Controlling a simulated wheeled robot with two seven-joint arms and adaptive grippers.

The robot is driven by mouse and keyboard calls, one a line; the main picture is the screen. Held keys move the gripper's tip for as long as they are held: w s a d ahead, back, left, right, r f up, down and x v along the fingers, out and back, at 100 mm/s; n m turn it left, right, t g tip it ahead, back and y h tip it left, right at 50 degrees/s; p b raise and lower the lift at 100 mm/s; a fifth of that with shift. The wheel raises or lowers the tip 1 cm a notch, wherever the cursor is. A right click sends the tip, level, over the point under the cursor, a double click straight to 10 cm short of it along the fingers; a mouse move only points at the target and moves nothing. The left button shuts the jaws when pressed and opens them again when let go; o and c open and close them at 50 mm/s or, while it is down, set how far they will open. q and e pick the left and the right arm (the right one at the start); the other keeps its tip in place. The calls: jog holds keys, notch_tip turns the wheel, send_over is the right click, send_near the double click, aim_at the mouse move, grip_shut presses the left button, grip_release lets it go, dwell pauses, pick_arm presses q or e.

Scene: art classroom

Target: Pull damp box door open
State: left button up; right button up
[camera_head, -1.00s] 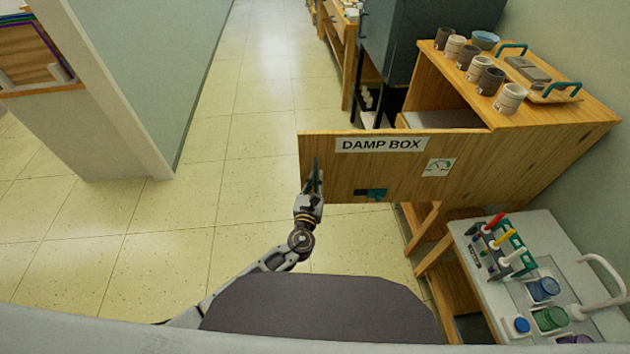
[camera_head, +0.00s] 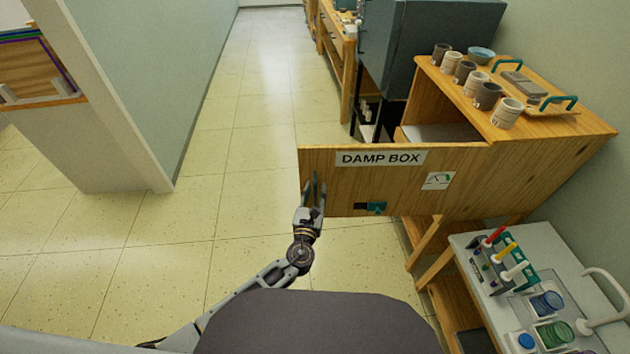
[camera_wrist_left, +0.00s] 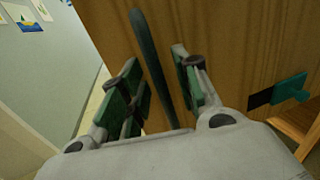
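The damp box door (camera_head: 337,181) is a wooden panel with a "DAMP BOX" label (camera_head: 380,158), a small gauge sticker and a teal latch (camera_head: 376,208). It stands swung out from the damp box (camera_head: 540,165), and a gap into the box shows behind it. My left gripper (camera_head: 314,188) is at the door's left end. In the left wrist view its two green-padded fingers (camera_wrist_left: 158,88) are apart, one on each side of the dark upright door handle (camera_wrist_left: 152,62). Gaps show between pads and handle. My right gripper is not in view.
Several cups (camera_head: 487,95) and a tray with teal handles (camera_head: 540,92) stand on the box. A white cart (camera_head: 500,246) with paint jars and tools is at the lower right. A partition wall (camera_head: 165,80) is at the left. The tiled floor (camera_head: 240,170) between is clear.

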aim_at(317, 164)
pick_arm(q)
jog(key=shift+r, duration=4.75)
